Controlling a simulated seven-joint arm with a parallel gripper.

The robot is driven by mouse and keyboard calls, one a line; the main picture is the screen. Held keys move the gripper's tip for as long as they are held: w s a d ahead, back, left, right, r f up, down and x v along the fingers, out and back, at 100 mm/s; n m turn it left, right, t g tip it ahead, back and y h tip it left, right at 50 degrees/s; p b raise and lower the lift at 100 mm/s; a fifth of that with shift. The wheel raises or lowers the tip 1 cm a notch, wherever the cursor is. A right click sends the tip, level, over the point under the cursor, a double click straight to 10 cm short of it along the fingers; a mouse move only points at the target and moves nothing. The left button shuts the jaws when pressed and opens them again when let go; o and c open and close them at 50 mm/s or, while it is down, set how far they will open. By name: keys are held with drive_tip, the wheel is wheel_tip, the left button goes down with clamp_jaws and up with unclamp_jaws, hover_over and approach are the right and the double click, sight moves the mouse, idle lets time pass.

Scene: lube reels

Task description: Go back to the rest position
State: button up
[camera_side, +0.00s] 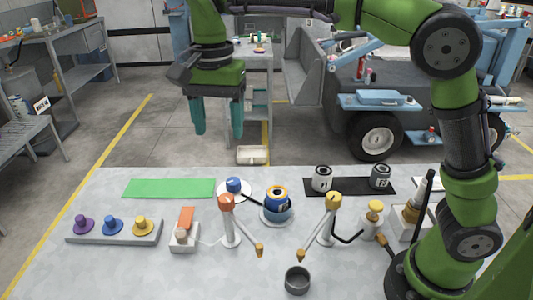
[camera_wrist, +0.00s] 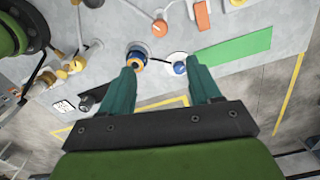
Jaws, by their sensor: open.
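My gripper (camera_side: 217,118) hangs in the air above the back edge of the grey table (camera_side: 80,268), pointing down. Its two teal fingers are apart, with nothing between them. In the wrist view, my gripper (camera_wrist: 159,85) also shows open and empty. It is clear of everything on the table. My green arm reaches in from the right of the side view.
A green mat (camera_side: 168,188) lies at the back left and a black mat with canisters (camera_side: 350,184) at the back right. A reel (camera_side: 277,197) sits mid-table behind a grey cup (camera_side: 297,281). Two posts (camera_side: 230,232) (camera_side: 327,228) stand mid-table. A rack with knobs (camera_side: 112,232) is at left.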

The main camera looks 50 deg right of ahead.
drive_tip(key=s+d+f+n+t+y, duration=0.1)
drive_tip(key=s+d+f+n+t, duration=0.1)
drive_tip(key=s+d, duration=0.5)
drive_tip(key=s+d+f+n+t+y, duration=0.1)
drive_tip(key=s+d+f+n+t, duration=0.2)
drive_tip(key=s, duration=0.7)
drive_tip(key=d+n+t, duration=0.2)
drive_tip(key=d, duration=0.2)
drive_tip(key=shift+d, duration=0.3)
